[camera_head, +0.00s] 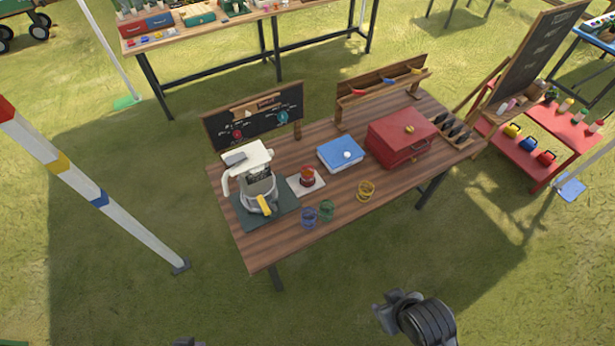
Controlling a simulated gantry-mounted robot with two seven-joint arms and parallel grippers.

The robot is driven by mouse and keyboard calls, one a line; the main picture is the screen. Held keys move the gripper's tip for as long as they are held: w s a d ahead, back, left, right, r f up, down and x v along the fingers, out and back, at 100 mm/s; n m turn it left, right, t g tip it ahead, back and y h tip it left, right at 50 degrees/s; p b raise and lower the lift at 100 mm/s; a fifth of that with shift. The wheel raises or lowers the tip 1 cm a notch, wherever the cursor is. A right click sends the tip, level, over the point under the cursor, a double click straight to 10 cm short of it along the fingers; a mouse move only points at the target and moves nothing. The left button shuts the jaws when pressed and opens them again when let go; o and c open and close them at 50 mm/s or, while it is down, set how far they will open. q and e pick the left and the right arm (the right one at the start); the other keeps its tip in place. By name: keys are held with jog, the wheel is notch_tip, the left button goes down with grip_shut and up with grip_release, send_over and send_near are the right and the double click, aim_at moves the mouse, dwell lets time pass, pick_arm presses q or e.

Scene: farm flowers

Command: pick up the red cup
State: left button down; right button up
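The red cup (307,176) stands on a small pale square board (318,184) on the wooden table, just right of the coffee machine (258,188). Nothing holds it. Part of my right arm shows at the bottom edge, right of centre, with its dark end (390,312) well in front of the table and far from the cup. Its fingers cannot be made out. Only a dark sliver, perhaps of my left arm, shows at the bottom edge left of centre; no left gripper fingers are visible.
Blue (309,217), green (327,210) and yellow (366,191) cups stand near the table's front edge. A blue box (340,153) and a red case (401,139) are to the right. A chalkboard (254,117) stands behind. A striped pole (92,186) rises at left.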

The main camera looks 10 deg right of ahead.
pick_arm(q)
jog(key=shift+c, duration=0.4)
grip_release()
